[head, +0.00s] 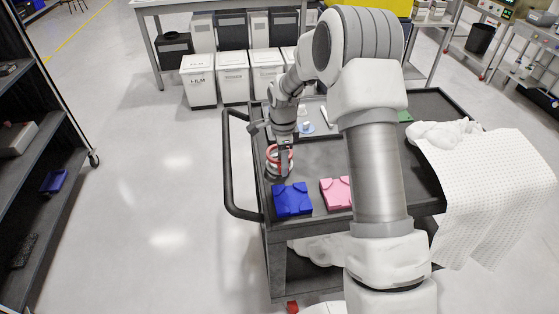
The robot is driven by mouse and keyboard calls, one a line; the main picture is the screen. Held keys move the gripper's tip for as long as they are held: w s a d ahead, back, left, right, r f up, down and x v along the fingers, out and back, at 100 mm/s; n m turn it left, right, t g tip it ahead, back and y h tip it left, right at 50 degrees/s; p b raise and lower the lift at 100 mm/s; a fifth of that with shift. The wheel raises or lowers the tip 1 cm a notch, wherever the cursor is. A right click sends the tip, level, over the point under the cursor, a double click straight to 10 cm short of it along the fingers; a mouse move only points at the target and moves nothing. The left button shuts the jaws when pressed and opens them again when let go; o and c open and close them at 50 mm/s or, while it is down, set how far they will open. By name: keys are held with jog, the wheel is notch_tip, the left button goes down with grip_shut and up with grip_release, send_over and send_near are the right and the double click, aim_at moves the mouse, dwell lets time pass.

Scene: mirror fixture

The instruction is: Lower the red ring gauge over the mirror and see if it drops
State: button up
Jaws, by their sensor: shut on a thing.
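The red ring gauge (270,151) is at the left side of the dark cart top, near the cart's handle. My gripper (284,168) points down and is shut on the ring's wall. Below the ring is a small round, banded form; it is too small and too covered by the gripper to tell whether it is the mirror or its fixture. I cannot tell whether the ring is around it, resting on it or just above it.
A blue block (292,199) and a pink block (336,192) lie at the cart's near edge. A tray (311,108) with small items is behind the gripper. White cloth (485,180) hangs over the cart's right side. My arm hides the cart's middle.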

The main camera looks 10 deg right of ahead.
jog(key=shift+r+p, duration=0.75)
jog(key=shift+r, duration=0.8)
jog(key=shift+d, duration=0.1)
